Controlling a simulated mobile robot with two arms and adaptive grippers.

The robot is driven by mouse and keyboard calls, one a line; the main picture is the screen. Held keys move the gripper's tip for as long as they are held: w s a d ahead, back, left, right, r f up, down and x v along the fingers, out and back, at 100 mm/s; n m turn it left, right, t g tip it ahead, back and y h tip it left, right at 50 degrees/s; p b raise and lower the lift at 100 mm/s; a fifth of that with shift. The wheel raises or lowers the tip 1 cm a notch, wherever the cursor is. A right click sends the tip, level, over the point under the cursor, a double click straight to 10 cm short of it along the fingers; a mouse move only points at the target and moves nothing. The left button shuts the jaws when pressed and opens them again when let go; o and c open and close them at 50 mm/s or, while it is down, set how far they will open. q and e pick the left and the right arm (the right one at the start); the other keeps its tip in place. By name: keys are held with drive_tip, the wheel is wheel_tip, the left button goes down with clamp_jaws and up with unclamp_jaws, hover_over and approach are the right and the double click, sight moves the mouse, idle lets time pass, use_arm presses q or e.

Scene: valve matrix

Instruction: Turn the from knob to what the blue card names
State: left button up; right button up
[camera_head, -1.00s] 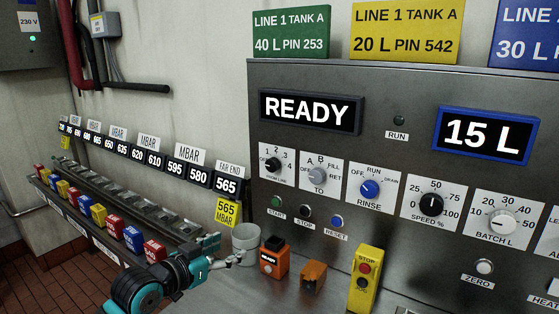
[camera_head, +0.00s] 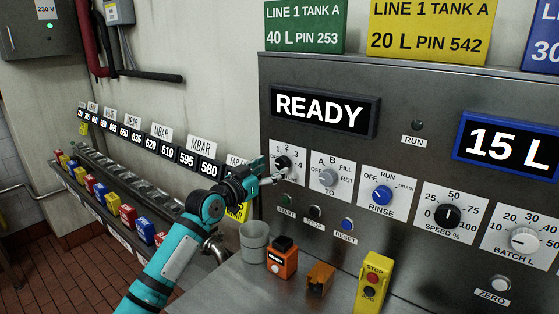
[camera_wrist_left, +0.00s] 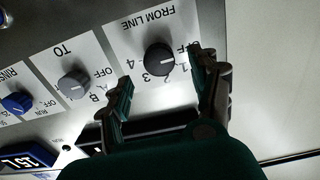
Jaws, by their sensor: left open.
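The from knob (camera_head: 282,163) is a black dial on a white plate at the panel's left. In the left wrist view the from knob (camera_wrist_left: 159,58) shows a white mark toward the OFF and 1 side; the exact setting is hard to tell. My left gripper (camera_head: 273,172) is at this plate, partly covering it. In the left wrist view my left gripper (camera_wrist_left: 160,70) is open, one finger on each side of the knob, with gaps visible. The blue card (camera_head: 543,40) stands at the top right, cut by the picture edge; only "30 L" and part of "LINE" show.
The grey TO knob (camera_head: 328,177) and blue rinse knob (camera_head: 382,195) sit to the right. Below stand a grey cup (camera_head: 254,242), an orange box (camera_head: 282,258) and a yellow stop box (camera_head: 373,282). Green (camera_head: 305,27) and yellow (camera_head: 430,31) cards stand on the panel.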

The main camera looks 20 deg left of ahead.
sight(280, 164)
use_arm(q)
drive_tip(key=x, duration=0.3)
drive_tip(key=shift+w+d, duration=0.1)
drive_tip(key=shift+w, duration=0.2)
drive_tip(key=shift+w+d, duration=0.1)
drive_tip(key=shift+w, duration=0.25)
drive_tip(key=c, duration=1.2)
use_arm(e)
drive_tip(key=shift+d+r, duration=0.25)
drive_tip(key=shift+r, duration=0.05)
use_arm(q)
drive_tip(key=shift+f, duration=0.1)
use_arm(e)
drive_tip(key=shift+f, duration=0.15)
